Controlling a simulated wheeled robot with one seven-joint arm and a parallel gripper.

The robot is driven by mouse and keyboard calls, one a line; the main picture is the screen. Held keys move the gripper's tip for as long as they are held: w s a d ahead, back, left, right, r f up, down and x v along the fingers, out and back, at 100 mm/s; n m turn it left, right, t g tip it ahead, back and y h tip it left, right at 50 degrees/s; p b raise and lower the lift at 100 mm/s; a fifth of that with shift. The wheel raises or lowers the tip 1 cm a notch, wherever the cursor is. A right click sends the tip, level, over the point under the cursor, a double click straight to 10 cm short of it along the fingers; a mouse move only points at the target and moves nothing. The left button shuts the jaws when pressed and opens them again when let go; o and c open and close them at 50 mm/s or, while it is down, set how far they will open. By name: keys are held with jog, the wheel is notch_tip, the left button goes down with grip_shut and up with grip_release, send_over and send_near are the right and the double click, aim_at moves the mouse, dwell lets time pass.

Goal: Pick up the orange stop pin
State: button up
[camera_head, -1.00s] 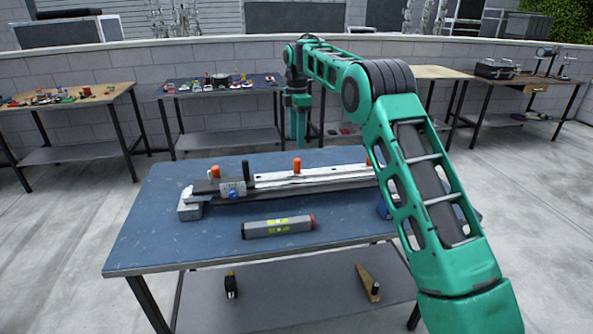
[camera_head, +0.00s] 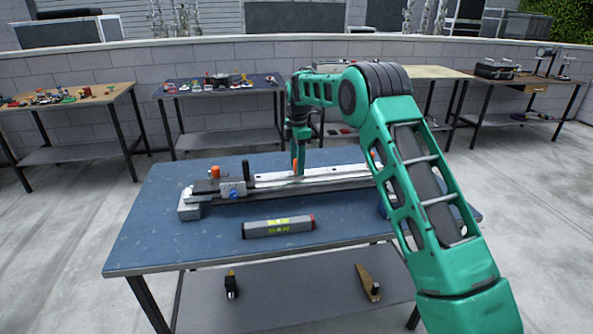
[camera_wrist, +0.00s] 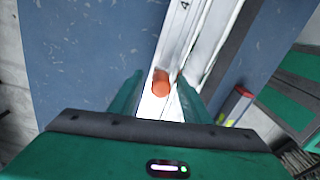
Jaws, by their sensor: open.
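The orange stop pin (camera_wrist: 161,82) stands upright on the pale metal rail (camera_wrist: 188,30). In the head view the pin (camera_head: 295,167) shows near the middle of the rail (camera_head: 325,175), partly beside my green fingers. My gripper (camera_head: 298,160) points down over the rail at the pin. In the wrist view the fingers of my gripper (camera_wrist: 160,92) are apart, one on each side of the pin, with gaps visible. Nothing is held. How deep the fingertips reach around the pin is hard to tell.
The blue table (camera_head: 160,235) carries the rail fixture. Another orange pin (camera_head: 215,172) and a black knob (camera_head: 246,170) stand at its left end. The table's front left is clear.

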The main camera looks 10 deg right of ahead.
grip_shut()
jog(key=shift+r, duration=0.8)
notch_tip(320, 180, up, 3)
jog(key=shift+f, duration=0.15)
jog(key=s+a+r, duration=0.6)
jog(key=a+r, duration=0.1)
jog(key=a, duration=0.3)
notch_tip(320, 180, up, 7)
dwell(0.6)
